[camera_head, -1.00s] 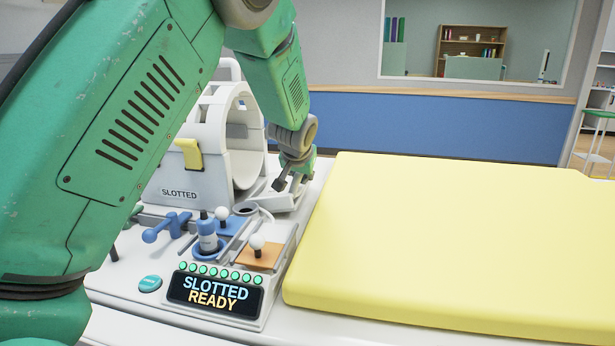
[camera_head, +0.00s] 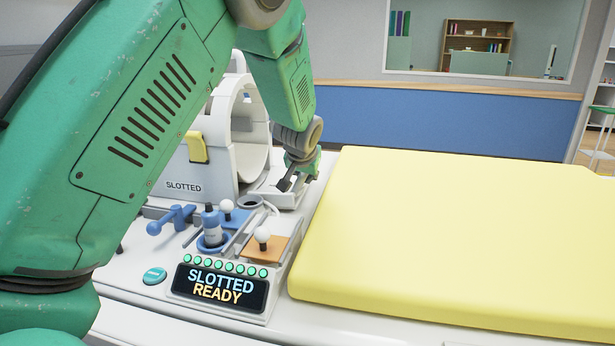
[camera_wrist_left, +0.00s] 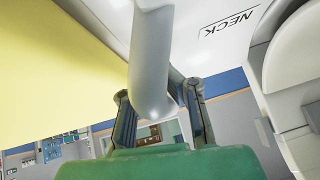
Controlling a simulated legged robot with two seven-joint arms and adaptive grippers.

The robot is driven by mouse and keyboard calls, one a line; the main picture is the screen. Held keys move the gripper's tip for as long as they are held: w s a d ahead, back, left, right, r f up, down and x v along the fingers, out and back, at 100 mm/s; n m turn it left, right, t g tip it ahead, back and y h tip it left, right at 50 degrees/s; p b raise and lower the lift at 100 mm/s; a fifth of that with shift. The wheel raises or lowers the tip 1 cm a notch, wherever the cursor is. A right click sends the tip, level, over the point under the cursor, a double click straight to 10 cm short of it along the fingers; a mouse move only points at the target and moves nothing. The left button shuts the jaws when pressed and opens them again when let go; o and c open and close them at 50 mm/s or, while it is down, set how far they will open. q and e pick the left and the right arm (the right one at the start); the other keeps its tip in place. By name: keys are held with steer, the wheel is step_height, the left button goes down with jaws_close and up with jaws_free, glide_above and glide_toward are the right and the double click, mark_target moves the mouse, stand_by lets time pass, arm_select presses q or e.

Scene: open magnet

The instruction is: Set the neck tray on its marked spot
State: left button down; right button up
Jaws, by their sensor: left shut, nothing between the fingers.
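The neck tray appears to be the low white piece (camera_head: 287,200) beside the ring, partly hidden by my left gripper (camera_head: 286,184). In the left wrist view a white surface carries the label NECK (camera_wrist_left: 229,22), upside down. A rounded pale bar (camera_wrist_left: 150,60) crosses in front of my left fingers and hides their tips. The left gripper is shut with nothing held, close above or against the tray; contact cannot be made out. My right gripper is not in view.
A white ring labelled SLOTTED (camera_head: 184,187) stands left of the gripper. A yellow pad (camera_head: 450,240) fills the right.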

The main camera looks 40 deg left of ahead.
arm_select(q)
steer(key=shift+d+r, duration=0.25)
steer(key=shift+d, duration=0.35)
steer(key=c, duration=1.6)
jaws_free()
steer(key=shift+a, duration=0.15)
steer(key=shift+c, duration=0.2)
steer(key=shift+a+f, duration=0.2)
steer(key=v, duration=1.2)
steer(key=shift+a, duration=0.1)
